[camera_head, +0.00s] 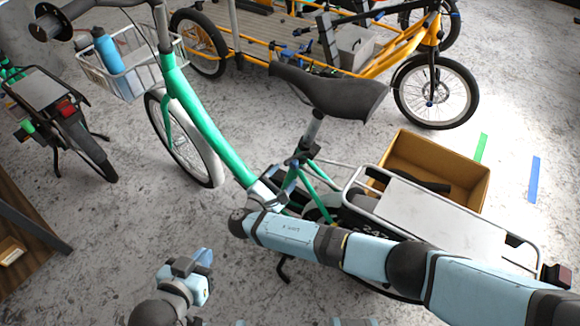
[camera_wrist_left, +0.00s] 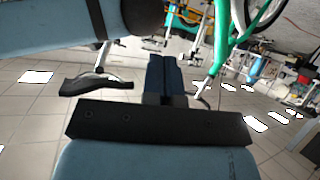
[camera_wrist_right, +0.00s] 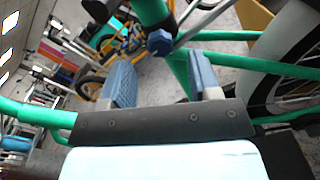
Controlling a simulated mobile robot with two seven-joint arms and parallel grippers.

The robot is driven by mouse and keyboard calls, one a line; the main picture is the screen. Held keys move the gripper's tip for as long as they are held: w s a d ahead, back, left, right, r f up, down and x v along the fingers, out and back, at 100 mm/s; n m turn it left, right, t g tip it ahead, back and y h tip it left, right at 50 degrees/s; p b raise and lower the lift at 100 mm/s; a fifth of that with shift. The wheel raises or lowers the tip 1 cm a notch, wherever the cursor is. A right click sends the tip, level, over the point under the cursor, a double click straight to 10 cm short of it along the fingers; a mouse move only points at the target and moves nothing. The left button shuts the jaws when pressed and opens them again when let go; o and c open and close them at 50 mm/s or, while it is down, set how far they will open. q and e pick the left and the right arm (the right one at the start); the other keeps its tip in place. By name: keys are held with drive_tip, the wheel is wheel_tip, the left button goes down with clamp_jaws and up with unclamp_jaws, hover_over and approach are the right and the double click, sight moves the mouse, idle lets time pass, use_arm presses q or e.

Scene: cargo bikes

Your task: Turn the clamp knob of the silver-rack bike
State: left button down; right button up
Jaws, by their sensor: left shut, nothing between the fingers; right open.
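The silver-rack bike is a green bike (camera_head: 197,112) with a flat silver rear rack (camera_head: 425,215) and a black saddle (camera_head: 335,93). In the right wrist view a blue clamp knob (camera_wrist_right: 159,42) sits on the green tube below the seat post. My right gripper (camera_head: 279,186) is by the frame below the saddle. It also shows in the right wrist view (camera_wrist_right: 163,78), with its fingers apart on either side of the knob's line and the knob beyond their tips. My left gripper (camera_head: 203,258) is shut and empty above the floor; its closed fingers show in the left wrist view (camera_wrist_left: 165,72).
A cardboard box (camera_head: 470,185) stands behind the rack. A yellow cargo bike (camera_head: 400,50) is at the back, another bike (camera_head: 60,115) at the left. A wire basket with a blue bottle (camera_head: 108,48) is on the green bike's front.

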use_arm(q)
drive_tip(key=shift+a+f+p, duration=0.15)
drive_tip(key=shift+a+p, duration=0.05)
drive_tip(key=shift+p, duration=0.2)
use_arm(e)
drive_tip(key=v, duration=0.9)
